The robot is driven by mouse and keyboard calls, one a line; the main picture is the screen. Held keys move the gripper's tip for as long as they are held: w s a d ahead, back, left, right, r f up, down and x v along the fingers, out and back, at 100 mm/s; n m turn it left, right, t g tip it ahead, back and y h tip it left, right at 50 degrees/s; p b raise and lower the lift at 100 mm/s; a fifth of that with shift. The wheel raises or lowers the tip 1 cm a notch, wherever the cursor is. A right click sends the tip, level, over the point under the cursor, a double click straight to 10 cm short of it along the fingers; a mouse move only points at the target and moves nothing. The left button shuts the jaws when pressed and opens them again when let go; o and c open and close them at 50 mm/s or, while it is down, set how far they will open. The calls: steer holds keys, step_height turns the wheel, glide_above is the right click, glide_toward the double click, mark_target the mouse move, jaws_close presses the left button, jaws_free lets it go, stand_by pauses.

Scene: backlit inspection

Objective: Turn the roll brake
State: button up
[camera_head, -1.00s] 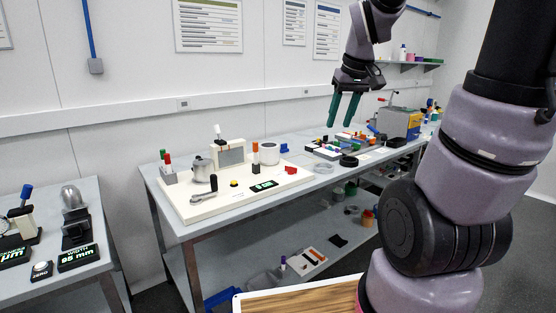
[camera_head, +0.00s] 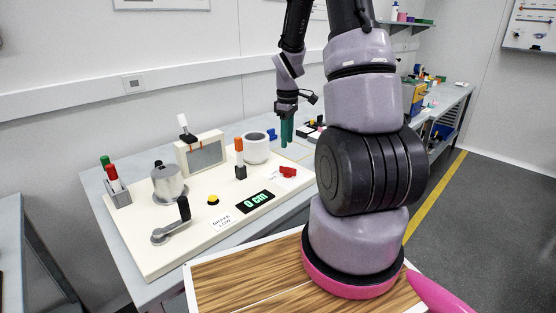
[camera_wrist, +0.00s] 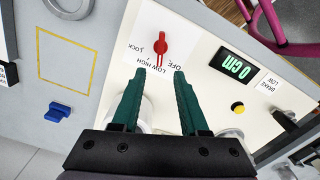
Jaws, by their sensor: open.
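A red knob (camera_head: 288,171) sits on the right part of a cream board (camera_head: 150,255). In the wrist view the red knob (camera_wrist: 161,46) stands on a white plate marked OFF, LOW, HIGH and LOCK. A card (camera_head: 222,222) reading BRAKE LOW lies near the front edge; it also shows in the wrist view (camera_wrist: 270,83). My gripper (camera_head: 287,140) hangs above the board's far right side with green fingers. In the wrist view my gripper (camera_wrist: 160,74) is open and empty, the knob beyond and between its fingertips, apparently apart from them.
The board also carries a display (camera_head: 255,201) reading 0 cm, a yellow button (camera_head: 212,200), a crank (camera_head: 172,230), a silver pot (camera_head: 167,182), an orange-topped post (camera_head: 239,158) and a white cylinder (camera_head: 256,148). A blue block (camera_wrist: 46,108) lies on the bench beside the board.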

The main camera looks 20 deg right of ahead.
mark_target(286, 167)
step_height(286, 167, down, 11)
steer(key=shift+r, duration=0.15)
stand_by(0.4)
jaws_close()
